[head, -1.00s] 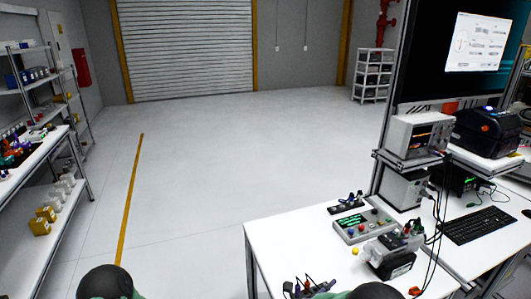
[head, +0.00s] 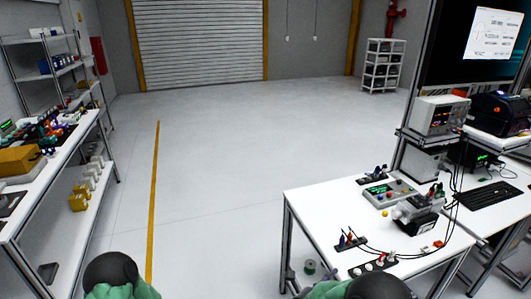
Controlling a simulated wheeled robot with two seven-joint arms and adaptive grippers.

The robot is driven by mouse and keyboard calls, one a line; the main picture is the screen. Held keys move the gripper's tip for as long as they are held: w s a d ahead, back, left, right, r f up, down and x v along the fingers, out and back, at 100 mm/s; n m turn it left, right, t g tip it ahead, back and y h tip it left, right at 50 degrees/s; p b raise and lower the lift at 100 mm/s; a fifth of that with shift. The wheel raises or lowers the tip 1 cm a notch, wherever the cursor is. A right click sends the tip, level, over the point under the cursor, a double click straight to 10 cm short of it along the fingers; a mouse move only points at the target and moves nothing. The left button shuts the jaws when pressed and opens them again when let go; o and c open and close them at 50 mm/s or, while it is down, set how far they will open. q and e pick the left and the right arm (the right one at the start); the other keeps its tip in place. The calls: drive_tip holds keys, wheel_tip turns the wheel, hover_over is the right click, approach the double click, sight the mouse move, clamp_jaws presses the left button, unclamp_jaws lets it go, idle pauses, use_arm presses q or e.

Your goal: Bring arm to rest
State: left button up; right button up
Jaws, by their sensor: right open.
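My right arm's green and black links (head: 350,289) show at the bottom edge, right of centre. My right gripper (head: 310,277) shows only in small part, low beside the left front side of the white table (head: 312,205); it is open, and I see nothing held in it. My left arm shows only as a black and green joint (head: 112,272) at the bottom left. My left gripper is out of the picture.
A keyboard (head: 487,196) lies farther right. A shelf bench (head: 72,150) with boxes stands left. The floor (head: 225,180) between, with a yellow line (head: 154,200), is clear.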

drive_tip(key=a+f+n+g+y, duration=0.25)
drive_tip(key=f+n+y, duration=0.85)
drive_tip(key=f, duration=0.7)
drive_tip(key=s+a+f+n+g+y, duration=0.2)
drive_tip(key=s+f+n+g, duration=0.1)
drive_tip(key=s, duration=0.4)
drive_tip(key=s+a+f+n+g+y, duration=0.2)
drive_tip(key=s+n, duration=0.3)
drive_tip(key=s, duration=0.3)
drive_tip(key=s+a+f+n+g+y, duration=0.1)
drive_tip(key=s+a+f+n+g, duration=0.2)
drive_tip(key=s, duration=0.4)
wheel_tip(320, 180, down, 2)
drive_tip(key=shift+s+n+g+y, duration=0.15)
drive_tip(key=shift+n+g+y, duration=0.25)
drive_tip(key=shift+n, duration=0.3)
